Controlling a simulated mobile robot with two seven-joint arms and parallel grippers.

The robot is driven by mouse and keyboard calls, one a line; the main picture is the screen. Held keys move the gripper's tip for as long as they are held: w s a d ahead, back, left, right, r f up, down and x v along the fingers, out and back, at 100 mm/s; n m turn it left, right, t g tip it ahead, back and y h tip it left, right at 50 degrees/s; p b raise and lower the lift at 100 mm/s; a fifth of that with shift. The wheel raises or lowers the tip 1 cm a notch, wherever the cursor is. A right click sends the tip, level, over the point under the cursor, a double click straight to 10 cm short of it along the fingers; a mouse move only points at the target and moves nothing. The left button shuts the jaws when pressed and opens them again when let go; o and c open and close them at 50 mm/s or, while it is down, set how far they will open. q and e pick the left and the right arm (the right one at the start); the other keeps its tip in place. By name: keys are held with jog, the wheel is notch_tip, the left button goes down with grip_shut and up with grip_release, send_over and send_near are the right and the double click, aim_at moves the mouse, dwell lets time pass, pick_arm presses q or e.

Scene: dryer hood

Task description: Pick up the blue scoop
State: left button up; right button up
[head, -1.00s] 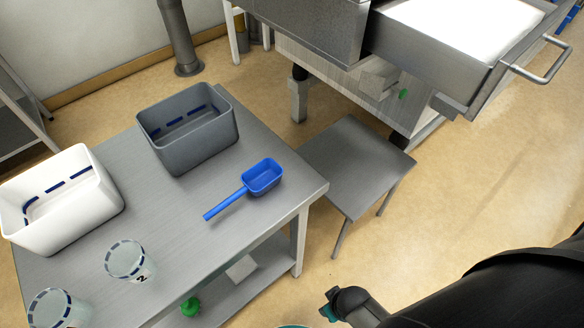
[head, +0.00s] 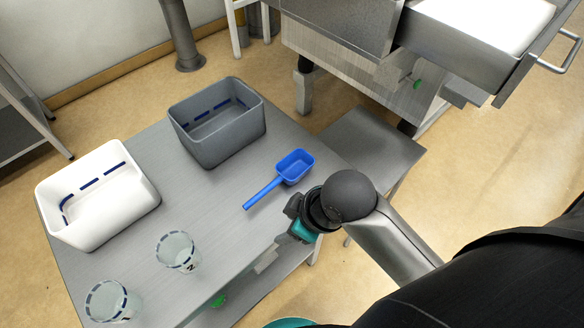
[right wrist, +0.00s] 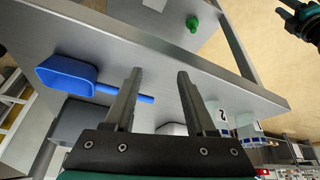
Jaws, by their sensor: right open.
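The blue scoop (head: 293,166) lies on the grey metal table, its bowl toward the back right and its handle pointing to the front left. My right gripper (head: 287,226) is at the table's right front edge, just in front of the scoop and apart from it. In the right wrist view the scoop (right wrist: 66,75) is left of the open, empty fingers of my right gripper (right wrist: 159,76). One finger covers part of the handle, and the handle's end shows between the fingers. A dark and teal gripper, apparently my left one (right wrist: 298,18), shows at the upper right; its jaws are unclear.
A grey bin (head: 217,146) stands behind the scoop and a white bin (head: 98,231) to the left. Two clear cups (head: 177,251) stand at the front left. A lower side table (head: 372,148) and an open metal drawer (head: 470,58) are to the right.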

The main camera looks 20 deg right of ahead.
jog(key=w+n, duration=0.1)
jog(key=n, duration=0.1)
jog(key=w+a+r+n+y, duration=0.1)
jog(key=n, duration=0.1)
jog(key=w+a+n+g, duration=0.1)
jog(key=shift+w+r+n, duration=0.3)
jog(key=shift+w+n, duration=0.05)
jog(key=shift+n, duration=0.05)
jog(key=w+n, duration=0.1)
jog(key=n, duration=0.1)
jog(key=w+d+r+n+g, duration=0.1)
jog(key=shift+w+d+r+n+y, duration=0.1)
jog(key=shift+w+d+n+y, duration=0.05)
jog(key=shift+n+y, duration=0.2)
jog(key=w+d+r+n+g, duration=0.1)
jog(key=w+d+r+n, duration=0.45)
jog(key=d+r, duration=0.35)
jog(key=b, duration=0.1)
send_near(276, 181)
jog(key=f, duration=0.3)
jog(key=shift+w+a+g, duration=0.1)
jog(key=shift+a+g, duration=0.2)
jog(key=shift+a, duration=0.1)
jog(key=shift+b+x, duration=0.45)
jog(key=shift+x, duration=2.65)
jog(key=shift+w+a, duration=0.15)
jog(key=shift+a, duration=0.05)
grip_shut()
